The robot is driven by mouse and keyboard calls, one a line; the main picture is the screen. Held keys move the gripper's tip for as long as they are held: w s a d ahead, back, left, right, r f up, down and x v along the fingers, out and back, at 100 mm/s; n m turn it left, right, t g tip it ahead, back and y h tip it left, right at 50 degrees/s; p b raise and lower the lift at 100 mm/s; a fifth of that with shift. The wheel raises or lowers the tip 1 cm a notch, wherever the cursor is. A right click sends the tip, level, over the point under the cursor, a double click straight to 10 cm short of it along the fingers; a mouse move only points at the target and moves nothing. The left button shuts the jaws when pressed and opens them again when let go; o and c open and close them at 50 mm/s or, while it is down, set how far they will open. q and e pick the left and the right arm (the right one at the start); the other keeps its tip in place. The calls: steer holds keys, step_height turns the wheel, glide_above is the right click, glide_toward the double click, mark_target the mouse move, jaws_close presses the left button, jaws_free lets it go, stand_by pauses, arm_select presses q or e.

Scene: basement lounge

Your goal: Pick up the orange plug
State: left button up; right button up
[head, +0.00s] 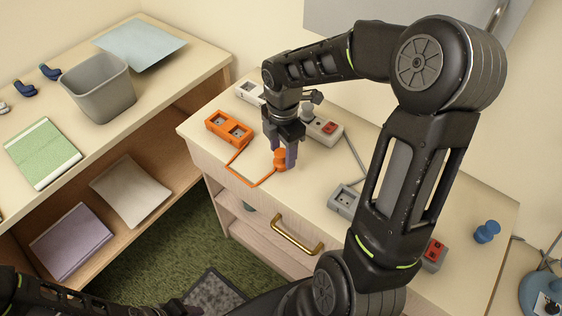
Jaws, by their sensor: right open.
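The orange plug (280,161) is on the dresser top, at the end of an orange cord that runs to an orange socket block (229,127). My right gripper (281,152) points down over the plug with its fingers around it or just at its sides. The jaws are open, and I cannot tell whether either finger touches the plug. The fingers hide part of the plug. My left arm shows only at the bottom left edge, and its gripper is out of view.
Grey power strips with red switches (328,129) and a grey socket (345,199) lie on the dresser (300,190). A blue plug (487,231) stands at the right. A brass handle (298,234) is on the drawer front. A grey bin (98,90) stands on the left shelf unit.

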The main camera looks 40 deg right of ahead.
steer(key=shift+f, duration=0.4)
jaws_close()
stand_by(0.7)
